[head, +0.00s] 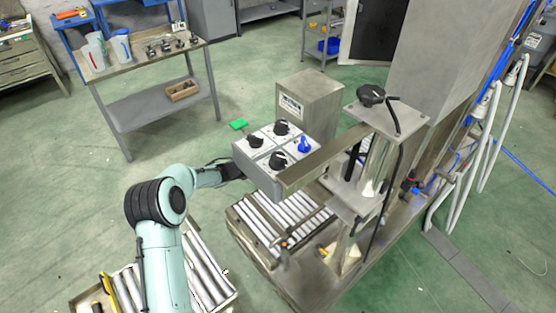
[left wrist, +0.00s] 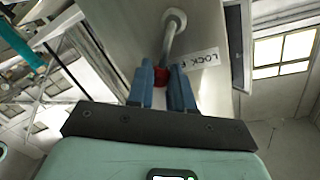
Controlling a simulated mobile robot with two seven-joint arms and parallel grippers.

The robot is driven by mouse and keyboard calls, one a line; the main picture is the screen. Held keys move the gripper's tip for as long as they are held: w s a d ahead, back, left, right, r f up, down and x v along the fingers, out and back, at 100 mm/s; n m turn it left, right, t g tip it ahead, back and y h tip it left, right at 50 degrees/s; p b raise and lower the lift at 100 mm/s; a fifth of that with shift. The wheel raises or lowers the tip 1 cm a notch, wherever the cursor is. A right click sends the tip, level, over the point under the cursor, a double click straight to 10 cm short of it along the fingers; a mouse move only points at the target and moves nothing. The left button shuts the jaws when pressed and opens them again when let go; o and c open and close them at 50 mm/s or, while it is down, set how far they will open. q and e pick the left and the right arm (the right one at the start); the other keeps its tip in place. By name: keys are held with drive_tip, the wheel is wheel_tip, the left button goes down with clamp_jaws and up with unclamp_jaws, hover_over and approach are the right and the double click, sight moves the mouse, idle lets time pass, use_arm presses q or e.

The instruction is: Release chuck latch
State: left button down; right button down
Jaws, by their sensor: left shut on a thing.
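In the left wrist view a metal lever (left wrist: 171,38) comes out of a round boss on a pale grey housing (left wrist: 125,25) and ends in a red tip (left wrist: 160,76). A white label (left wrist: 203,58) reading "LOCK" is beside it, partly hidden by a finger. My left gripper (left wrist: 167,82) has its two blue fingers shut on the red tip, one on each side. In the head view my left arm reaches to the left side of a grey control box (head: 262,178) with several black knobs and one blue knob. The fingers and lever are hidden there. My right gripper is not in view.
A machine column (head: 372,165) with a flat arm (head: 318,165) stands right of the control box. Roller conveyors (head: 205,262) lie below. A workbench (head: 145,58) with cups stands at the back left. Green floor (head: 75,200) is clear at the left.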

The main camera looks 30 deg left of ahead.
use_arm(q)
drive_tip(key=shift+f+m, duration=0.15)
drive_tip(key=shift+m, duration=0.15)
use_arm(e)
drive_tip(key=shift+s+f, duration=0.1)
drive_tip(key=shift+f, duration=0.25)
use_arm(q)
drive_tip(key=c, duration=1)
unclamp_jaws()
drive_tip(key=b+v, duration=0.2)
drive_tip(key=v, duration=1.1)
drive_tip(key=shift+s+a, duration=0.1)
drive_tip(key=shift+s, duration=0.1)
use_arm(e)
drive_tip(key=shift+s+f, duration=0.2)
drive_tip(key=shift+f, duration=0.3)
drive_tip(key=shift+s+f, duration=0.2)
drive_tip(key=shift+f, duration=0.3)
